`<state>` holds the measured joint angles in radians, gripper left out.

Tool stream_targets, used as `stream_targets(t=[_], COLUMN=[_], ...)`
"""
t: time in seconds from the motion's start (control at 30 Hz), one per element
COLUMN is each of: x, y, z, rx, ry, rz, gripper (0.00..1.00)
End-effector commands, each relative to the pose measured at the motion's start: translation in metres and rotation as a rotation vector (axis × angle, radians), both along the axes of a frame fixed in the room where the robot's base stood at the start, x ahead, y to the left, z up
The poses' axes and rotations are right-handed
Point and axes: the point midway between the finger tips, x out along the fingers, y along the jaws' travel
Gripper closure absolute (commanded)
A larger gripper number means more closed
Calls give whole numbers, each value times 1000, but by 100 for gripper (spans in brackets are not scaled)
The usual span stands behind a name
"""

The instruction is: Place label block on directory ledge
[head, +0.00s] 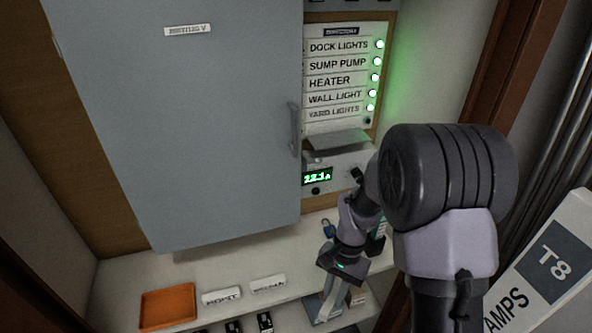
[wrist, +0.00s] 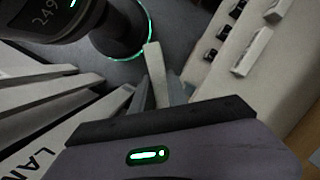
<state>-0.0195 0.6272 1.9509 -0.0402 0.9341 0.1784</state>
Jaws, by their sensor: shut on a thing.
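My gripper (head: 331,300) is low at the front of the shelf, right of centre in the head view. It is shut on a narrow pale block (wrist: 154,72), seen nearly edge-on in the wrist view; no lettering on it can be read. The directory (head: 337,80) is on the back wall, with rows reading DOCK LIGHTS, SUMP PUMP, HEATER, WALL LIGHT and YARD LIGHTS, each beside a lit green lamp. A grey ledge (head: 338,140) juts out beneath the rows. My gripper is below and apart from this ledge.
A grey cabinet door (head: 190,130) stands left of the directory. A green display (head: 317,177) is under the ledge. The shelf holds an orange tray (head: 168,308) and two white label blocks (head: 221,296). A T8 lamps box (head: 550,265) leans at the right.

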Motion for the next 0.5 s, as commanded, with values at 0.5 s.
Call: stream_targets(t=[0.5], x=[12], y=[-35], z=[42], rx=[2], ry=[3], rz=[491], gripper=[100])
